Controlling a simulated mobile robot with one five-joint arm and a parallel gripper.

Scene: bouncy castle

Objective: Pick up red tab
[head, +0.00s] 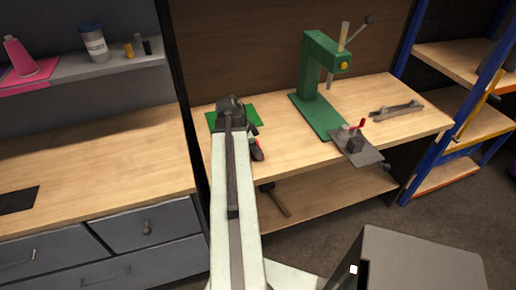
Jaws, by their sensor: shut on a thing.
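My arm reaches forward over the wooden workbench, and my gripper (257,152) is low over the bench top, just in front of a green mat. A small red piece, which looks like the red tab (257,142), shows at the gripper. The gripper is shut on it. The fingertips are small and dark in this view, and my arm hides part of the area, so the exact grip is unclear.
The green mat (248,115) lies partly behind my arm. A green press (313,85) stands right of it, with a red-handled clamp on a metal plate (366,157) in front. A metal tool (397,110) lies further right. Bench between gripper and press is clear.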

